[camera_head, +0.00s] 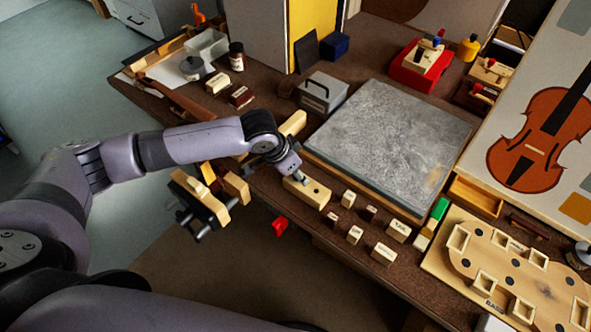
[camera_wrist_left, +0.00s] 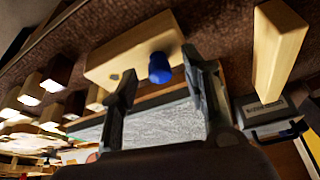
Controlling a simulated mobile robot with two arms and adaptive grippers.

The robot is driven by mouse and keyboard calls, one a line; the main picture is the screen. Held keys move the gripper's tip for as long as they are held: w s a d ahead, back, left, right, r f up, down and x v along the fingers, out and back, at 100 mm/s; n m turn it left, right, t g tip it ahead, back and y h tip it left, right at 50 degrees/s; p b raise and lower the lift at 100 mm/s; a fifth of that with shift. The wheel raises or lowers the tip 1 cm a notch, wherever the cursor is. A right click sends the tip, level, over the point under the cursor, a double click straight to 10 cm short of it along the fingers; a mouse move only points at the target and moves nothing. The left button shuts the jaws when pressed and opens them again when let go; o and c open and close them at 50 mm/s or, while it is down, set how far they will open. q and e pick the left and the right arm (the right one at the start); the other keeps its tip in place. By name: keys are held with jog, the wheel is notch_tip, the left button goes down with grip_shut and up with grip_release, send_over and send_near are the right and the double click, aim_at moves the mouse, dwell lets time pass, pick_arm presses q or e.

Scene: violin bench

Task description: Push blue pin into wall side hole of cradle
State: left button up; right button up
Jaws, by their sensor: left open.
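A pale wooden block with holes (camera_head: 307,191), which may be the cradle, lies at the bench's front edge in the head view. In the left wrist view the block (camera_wrist_left: 130,50) carries a blue pin (camera_wrist_left: 160,68) near one end and a dark open hole near the other. The pin's blue head stands out from the block; how deep it sits I cannot tell. My left gripper (camera_head: 300,179) is at the block. In the wrist view its open fingers (camera_wrist_left: 161,66) are on either side of the pin, apart from it. My right gripper is not in view.
A grey stone slab (camera_head: 390,145) lies behind the block. Small labelled blocks (camera_head: 384,254) stand to its right. A wooden clamp (camera_head: 200,197) is at the left front edge. A red stand (camera_head: 412,78) with a pinned block sits at the back. The violin form (camera_head: 465,265) lies right.

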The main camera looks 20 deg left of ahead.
pick_arm(q)
jog(key=shift+c, duration=0.3)
grip_shut()
dwell(0.6)
